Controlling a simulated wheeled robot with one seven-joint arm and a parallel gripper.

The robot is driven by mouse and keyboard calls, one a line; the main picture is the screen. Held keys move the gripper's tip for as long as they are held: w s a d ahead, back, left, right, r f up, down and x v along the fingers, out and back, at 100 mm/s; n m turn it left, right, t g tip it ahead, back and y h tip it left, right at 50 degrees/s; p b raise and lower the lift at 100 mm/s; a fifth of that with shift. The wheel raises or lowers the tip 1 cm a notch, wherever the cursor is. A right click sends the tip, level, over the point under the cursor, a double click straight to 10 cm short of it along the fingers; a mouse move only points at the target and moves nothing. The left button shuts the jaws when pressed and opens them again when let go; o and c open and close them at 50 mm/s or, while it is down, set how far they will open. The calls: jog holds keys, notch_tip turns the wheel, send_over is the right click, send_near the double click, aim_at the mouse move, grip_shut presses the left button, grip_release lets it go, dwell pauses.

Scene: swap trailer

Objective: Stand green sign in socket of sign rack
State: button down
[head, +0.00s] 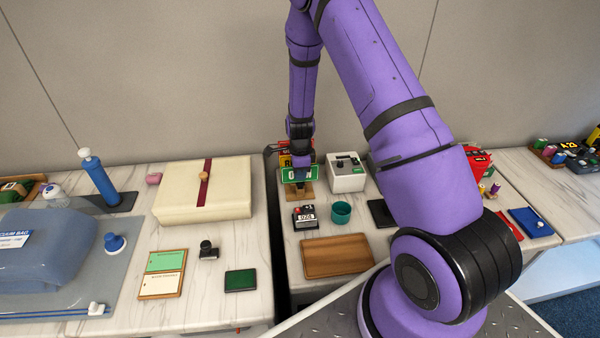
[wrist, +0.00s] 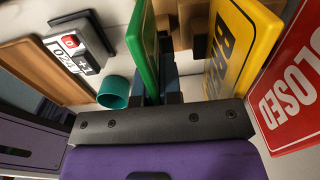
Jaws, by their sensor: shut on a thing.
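My gripper (head: 303,160) is shut on the green sign (head: 296,174), which stands roughly upright with its face to the head camera. In the wrist view the green sign (wrist: 150,45) shows edge-on at the fingers (wrist: 163,92). The wooden sign rack (head: 304,194) shows just below and behind the sign; part of it also shows in the wrist view (wrist: 192,18). A yellow sign (wrist: 242,45) and a red CLOSED sign (wrist: 292,95) stand beside the green one. The green sign's lower edge is close to the rack; I cannot tell whether it is in a socket.
A numbered stamp-like device (head: 305,217), a teal cup (head: 341,212) and a wooden board (head: 337,256) lie in front. A white box (head: 346,172) stands right of the rack. A dark gap (head: 273,220) and a cream case (head: 204,190) are to the left.

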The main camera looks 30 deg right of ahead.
jog(key=shift+s+f, duration=0.1)
jog(key=shift+f, duration=0.3)
jog(key=shift+f, duration=0.1)
dwell(0.3)
jog(key=shift+f, duration=0.25)
dwell(0.4)
jog(key=c, duration=0.7)
grip_release()
jog(key=shift+o, duration=0.2)
jog(key=shift+r, duration=0.1)
jog(key=shift+w+r, duration=0.2)
jog(key=shift+r, duration=0.2)
jog(key=shift+s+r, duration=0.1)
jog(key=shift+r, duration=3.95)
